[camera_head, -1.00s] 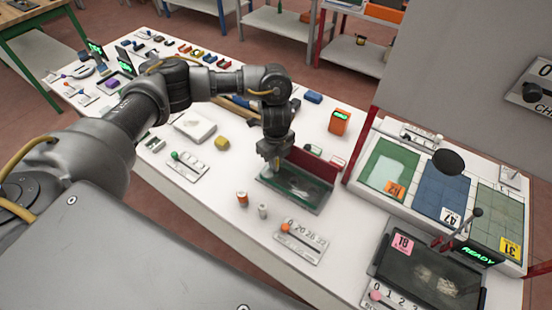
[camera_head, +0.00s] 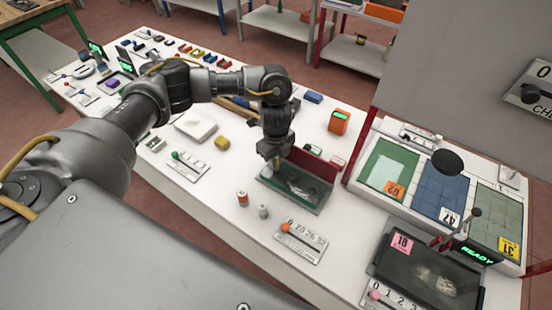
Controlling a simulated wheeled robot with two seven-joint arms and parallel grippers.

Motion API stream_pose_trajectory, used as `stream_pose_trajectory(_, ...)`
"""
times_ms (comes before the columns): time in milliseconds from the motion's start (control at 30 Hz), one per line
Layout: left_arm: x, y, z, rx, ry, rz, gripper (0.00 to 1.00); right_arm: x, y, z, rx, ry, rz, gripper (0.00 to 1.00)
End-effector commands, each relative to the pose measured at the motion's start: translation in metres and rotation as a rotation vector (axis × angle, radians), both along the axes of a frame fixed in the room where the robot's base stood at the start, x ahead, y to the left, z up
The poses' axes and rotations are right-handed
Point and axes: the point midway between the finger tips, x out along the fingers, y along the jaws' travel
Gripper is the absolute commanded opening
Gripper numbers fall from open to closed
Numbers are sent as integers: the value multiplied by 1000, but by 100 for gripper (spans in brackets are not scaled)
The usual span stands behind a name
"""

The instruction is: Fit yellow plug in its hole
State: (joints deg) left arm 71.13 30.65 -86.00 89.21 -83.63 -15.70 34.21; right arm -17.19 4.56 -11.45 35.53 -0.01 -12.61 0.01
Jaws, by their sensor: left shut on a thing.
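My left gripper (camera_head: 272,155) points down over the back left edge of a green-rimmed tray (camera_head: 318,207) with a red back wall. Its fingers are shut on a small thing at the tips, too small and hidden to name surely. The tray holds a dark, shiny surface; I cannot make out a hole there. A yellow block (camera_head: 222,143) lies on the white table, left of the gripper and apart from it. I cannot tell whether this block is the yellow plug. My right gripper is not in view.
An orange cylinder (camera_head: 242,198) and a grey cylinder (camera_head: 263,211) stand in front of the tray. A slider plate (camera_head: 301,243) lies nearer. An orange box (camera_head: 339,121) stands behind. Coloured panels (camera_head: 440,186) and a dark screen fill the right. Bare table lies at front left.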

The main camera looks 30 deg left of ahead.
Motion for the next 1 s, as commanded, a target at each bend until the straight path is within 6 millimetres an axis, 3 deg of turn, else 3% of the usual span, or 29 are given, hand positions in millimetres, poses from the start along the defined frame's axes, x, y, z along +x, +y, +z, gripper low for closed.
stream_pose_trajectory(1000,0,0,-6,-1,1,0,0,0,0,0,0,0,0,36)
